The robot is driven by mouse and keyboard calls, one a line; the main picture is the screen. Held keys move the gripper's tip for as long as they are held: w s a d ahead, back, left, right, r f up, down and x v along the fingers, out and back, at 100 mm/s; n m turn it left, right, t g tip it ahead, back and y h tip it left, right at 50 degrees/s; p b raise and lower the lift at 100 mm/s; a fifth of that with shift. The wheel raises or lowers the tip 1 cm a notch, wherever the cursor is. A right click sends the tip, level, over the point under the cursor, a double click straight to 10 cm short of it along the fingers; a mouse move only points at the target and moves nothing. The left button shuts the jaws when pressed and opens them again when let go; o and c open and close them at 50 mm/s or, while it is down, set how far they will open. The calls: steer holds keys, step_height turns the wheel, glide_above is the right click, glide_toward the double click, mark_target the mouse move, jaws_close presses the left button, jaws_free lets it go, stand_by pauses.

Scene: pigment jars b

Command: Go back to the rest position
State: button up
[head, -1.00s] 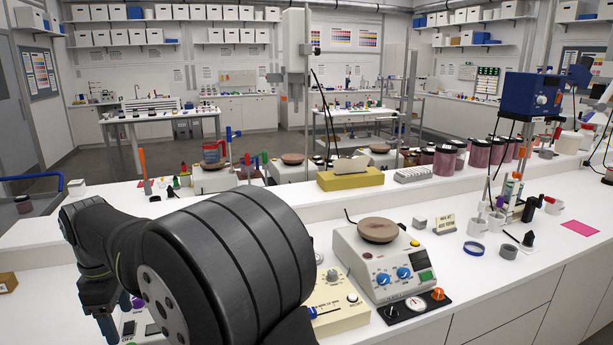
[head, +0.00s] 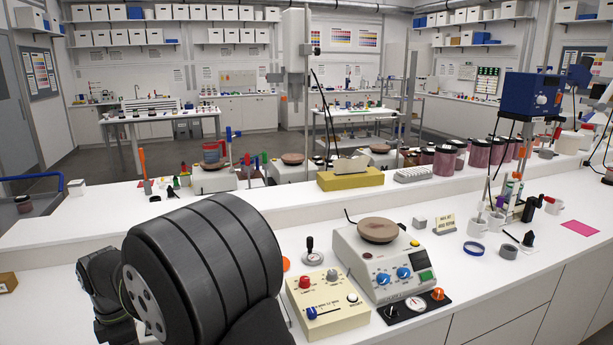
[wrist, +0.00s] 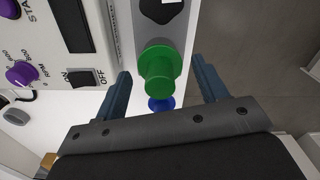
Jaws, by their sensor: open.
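My gripper (wrist: 161,68) shows in the wrist view with its two blue-grey fingers spread apart. A green knob (wrist: 159,70) shows between the fingers; I cannot tell how far it is from them, and neither finger is closed on it. A blue round part (wrist: 161,103) shows just below the green knob, partly hidden by it. In the head view my black arm fills the lower left, and my fingers are not visible there.
A white device with purple knobs (wrist: 22,73) and an on/off switch (wrist: 84,78) lies left of the fingers. In the head view a cream control box (head: 327,312) and a hotplate (head: 385,262) stand right of my arm. Grey floor (wrist: 255,60) shows at right in the wrist view.

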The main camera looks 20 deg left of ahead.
steer(key=n, duration=0.4)
steer(key=shift+n, duration=0.3)
steer(key=n, duration=0.4)
steer(key=shift+n, duration=0.4)
steer(key=shift+o, duration=0.2)
steer(key=o, duration=0.7)
steer(key=w+d+r+m, duration=0.2)
steer(key=r+m, duration=0.4)
steer(key=r, duration=0.3)
steer(key=w+d+r+m, duration=0.3)
steer(key=r+m, duration=0.3)
steer(key=r, duration=0.2)
step_height(320, 180, down, 10)
steer(key=shift+s+r+m, duration=0.15)
steer(key=shift+m, duration=0.15)
